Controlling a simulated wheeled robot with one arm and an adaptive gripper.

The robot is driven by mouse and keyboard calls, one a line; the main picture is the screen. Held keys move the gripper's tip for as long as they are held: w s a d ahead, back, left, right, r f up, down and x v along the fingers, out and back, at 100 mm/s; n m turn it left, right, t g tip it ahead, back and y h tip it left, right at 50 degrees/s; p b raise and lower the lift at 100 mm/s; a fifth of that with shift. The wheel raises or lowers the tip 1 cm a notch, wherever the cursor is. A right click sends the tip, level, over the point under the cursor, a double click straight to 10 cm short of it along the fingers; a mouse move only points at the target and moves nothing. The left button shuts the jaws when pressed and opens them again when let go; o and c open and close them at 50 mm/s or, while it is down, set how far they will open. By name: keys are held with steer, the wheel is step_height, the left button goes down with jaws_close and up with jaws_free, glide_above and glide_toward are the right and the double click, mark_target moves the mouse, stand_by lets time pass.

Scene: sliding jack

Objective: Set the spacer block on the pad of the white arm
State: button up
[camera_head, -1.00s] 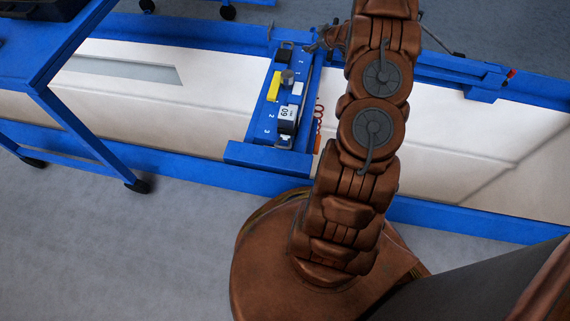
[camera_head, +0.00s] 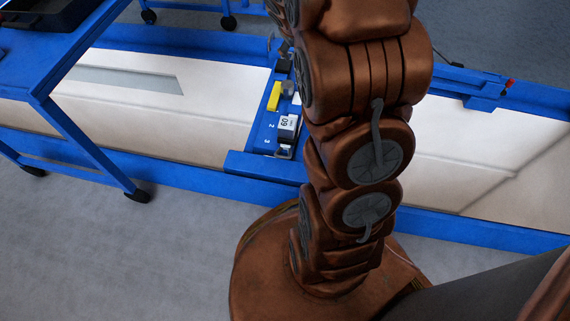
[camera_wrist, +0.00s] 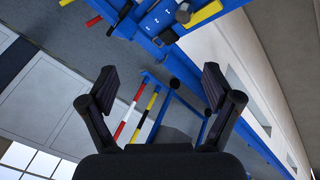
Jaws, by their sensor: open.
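A small white and dark block with a printed number (camera_head: 288,127) sits on the blue carriage (camera_head: 262,135) in the head view, left of my arm. I take it as the spacer block, but its name cannot be read. A white arm with a pad cannot be surely told; my arm covers the carriage's right part. My gripper (camera_wrist: 160,88) shows in the wrist view with its two fingers wide apart and nothing between them. The carriage top (camera_wrist: 158,20) is at the upper edge there, beyond the fingers. In the head view my gripper cannot be made out.
A yellow piece (camera_head: 274,96) and a grey knob (camera_head: 288,88) are on the carriage. Blue rails (camera_head: 150,174) edge the white-walled channel (camera_head: 160,125). A blue wheeled table (camera_head: 40,75) stands left. Red, yellow and white striped bars (camera_wrist: 137,112) show in the wrist view.

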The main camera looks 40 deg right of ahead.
steer(key=s+a+r+g+y, duration=0.3)
steer(key=s+a+g+y, duration=0.2)
steer(key=s+a, duration=2.4)
steer(key=s+g, duration=0.2)
steer(key=s, duration=0.2)
steer(key=shift+r, duration=0.15)
steer(key=shift+a, duration=0.1)
steer(key=r+p, duration=0.1)
steer(key=s+r+p, duration=0.1)
steer(key=r, duration=0.1)
steer(key=shift+s+g+p, duration=0.2)
steer(key=shift+g+p, duration=0.1)
steer(key=shift+p, duration=0.1)
